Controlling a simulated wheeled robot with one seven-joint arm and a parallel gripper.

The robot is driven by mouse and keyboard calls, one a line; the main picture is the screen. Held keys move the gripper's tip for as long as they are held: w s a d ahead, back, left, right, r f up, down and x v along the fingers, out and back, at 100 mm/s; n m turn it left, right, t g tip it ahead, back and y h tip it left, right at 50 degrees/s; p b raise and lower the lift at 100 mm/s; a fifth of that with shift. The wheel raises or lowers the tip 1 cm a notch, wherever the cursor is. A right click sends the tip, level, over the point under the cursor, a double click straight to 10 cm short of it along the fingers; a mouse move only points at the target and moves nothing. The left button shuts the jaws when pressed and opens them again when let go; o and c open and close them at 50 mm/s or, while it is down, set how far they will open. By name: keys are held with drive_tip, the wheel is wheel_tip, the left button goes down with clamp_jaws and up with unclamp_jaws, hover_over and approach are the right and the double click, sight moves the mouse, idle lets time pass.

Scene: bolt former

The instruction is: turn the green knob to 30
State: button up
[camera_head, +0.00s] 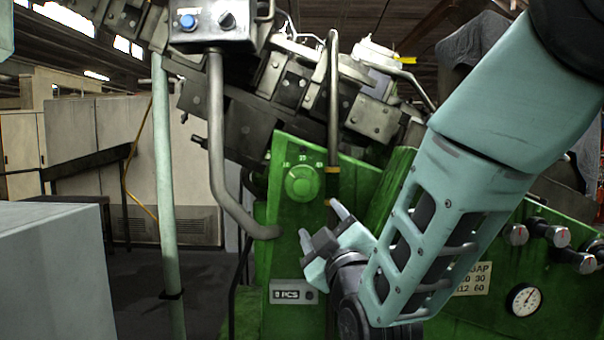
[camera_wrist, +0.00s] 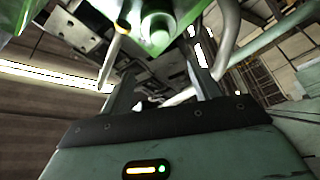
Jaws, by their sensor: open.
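The green knob (camera_head: 302,183) is a round dial on the upper part of the green machine panel (camera_head: 285,235). Small yellowish marks stand above it, too small to read surely. A green round part that looks like the knob (camera_wrist: 158,32) shows at the top of the wrist view, beyond the fingertips. My gripper (camera_head: 320,222) is in front of the panel, just below and right of the knob, and appears apart from it. Its two fingers are spread with nothing between them; they also show in the wrist view (camera_wrist: 160,82).
A vertical pipe (camera_head: 333,110) with a yellow band runs just right of the knob. A thick grey pipe (camera_head: 218,160) bends into the panel at left. A counter (camera_head: 293,292) reading "PCS" is below. Several red-and-silver knobs (camera_head: 516,235) and a gauge (camera_head: 524,299) are at right.

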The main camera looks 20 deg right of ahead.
sight(302, 187)
drive_tip(key=p+x, duration=0.8)
drive_tip(key=x, duration=0.7)
drive_tip(key=shift+w+d+f, duration=0.15)
drive_tip(key=shift+w, duration=0.15)
drive_tip(key=c, duration=1)
